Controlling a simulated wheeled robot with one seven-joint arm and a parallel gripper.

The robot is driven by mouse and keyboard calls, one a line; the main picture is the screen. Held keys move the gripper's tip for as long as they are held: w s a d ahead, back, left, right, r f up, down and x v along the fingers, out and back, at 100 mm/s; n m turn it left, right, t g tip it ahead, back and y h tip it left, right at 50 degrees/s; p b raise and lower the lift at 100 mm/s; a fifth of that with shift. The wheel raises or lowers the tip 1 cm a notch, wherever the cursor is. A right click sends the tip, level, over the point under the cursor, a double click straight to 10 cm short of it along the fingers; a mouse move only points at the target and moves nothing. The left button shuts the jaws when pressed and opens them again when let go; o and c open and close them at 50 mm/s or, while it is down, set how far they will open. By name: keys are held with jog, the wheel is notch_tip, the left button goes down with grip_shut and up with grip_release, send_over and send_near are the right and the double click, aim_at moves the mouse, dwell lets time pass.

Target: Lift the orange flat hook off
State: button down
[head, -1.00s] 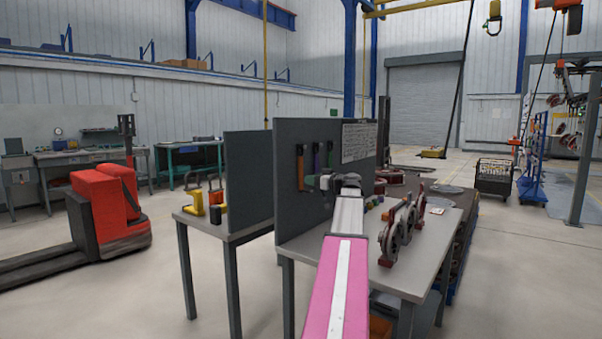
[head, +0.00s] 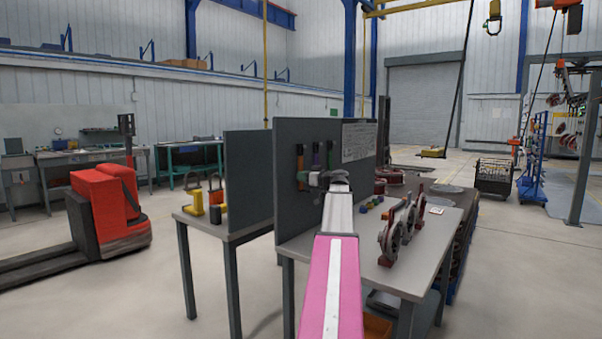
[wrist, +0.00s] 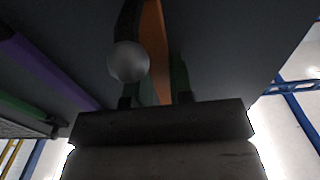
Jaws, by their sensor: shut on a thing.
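The orange flat hook (wrist: 154,45) hangs against the grey upright panel (head: 285,205). In the wrist view my gripper (wrist: 155,98) has a finger on each side of its orange strip and is shut on it. A dark piece with a round grey knob (wrist: 128,62) shows beside the strip, in front of the panel. In the head view my gripper (head: 309,179) is at the lower end of the leftmost hook, and my arm and gripper hide much of it there.
A purple hook (wrist: 38,70) and a green hook (wrist: 25,108) hang beside the orange one. Grey bench (head: 400,275) holds reel-like parts (head: 392,240) and small coloured pieces (head: 376,202) right of my arm. Yellow hooks (head: 194,202) stand on the left table.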

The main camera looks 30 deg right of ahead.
jog(key=shift+r, duration=0.15)
jog(key=shift+r, duration=0.55)
jog(key=v, duration=3.1)
jog(key=shift+s+d, duration=0.15)
jog(key=shift+s, duration=0.05)
jog(key=shift+r, duration=0.1)
dwell(0.3)
